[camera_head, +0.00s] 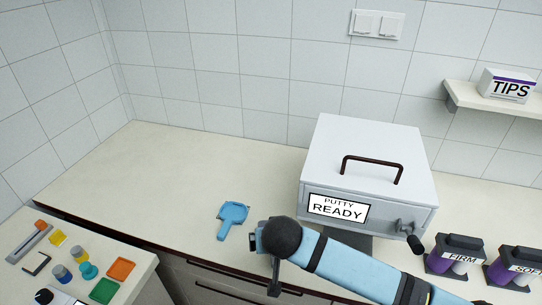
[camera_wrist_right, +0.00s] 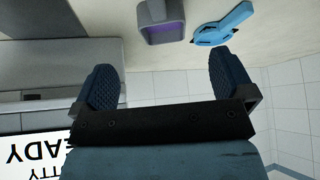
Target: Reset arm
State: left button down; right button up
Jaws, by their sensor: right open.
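My right arm (camera_head: 350,268) reaches in from the lower right in the head view, in front of the white box. Its gripper (camera_head: 262,240) is near the counter's front edge, right of a blue scoop-like tool and apart from it. In the right wrist view the two dark ridged fingers of the right gripper (camera_wrist_right: 162,82) stand wide apart with nothing between them. The blue tool (camera_head: 232,214) lies on the counter; it also shows beyond the fingers in the wrist view (camera_wrist_right: 226,24). My left gripper is not in view.
A white box (camera_head: 370,160) labelled PUTTY READY has a brown top handle and a front latch. Purple FIRM (camera_head: 455,255) and SOFT (camera_head: 515,268) tubs stand at right. A grey container with purple inside (camera_wrist_right: 162,22) shows in the wrist view. The left back counter is clear.

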jog(key=shift+s, duration=0.1)
jog(key=s+d+f+n+g, duration=0.1)
jog(key=s+d+f+g, duration=0.2)
jog(key=s+d, duration=2.2)
jog(key=w+a+f+t+y, duration=0.1)
jog(key=w+a+f+t, duration=0.1)
jog(key=f, duration=0.4)
jog(key=w+a+f+n+t+y+p, duration=0.1)
jog(key=w+a+f+t, duration=0.2)
jog(key=a+f+t, duration=0.2)
jog(key=shift+a+f+y, duration=0.35)
jog(key=shift+f+y, duration=0.05)
jog(key=shift+f, duration=0.4)
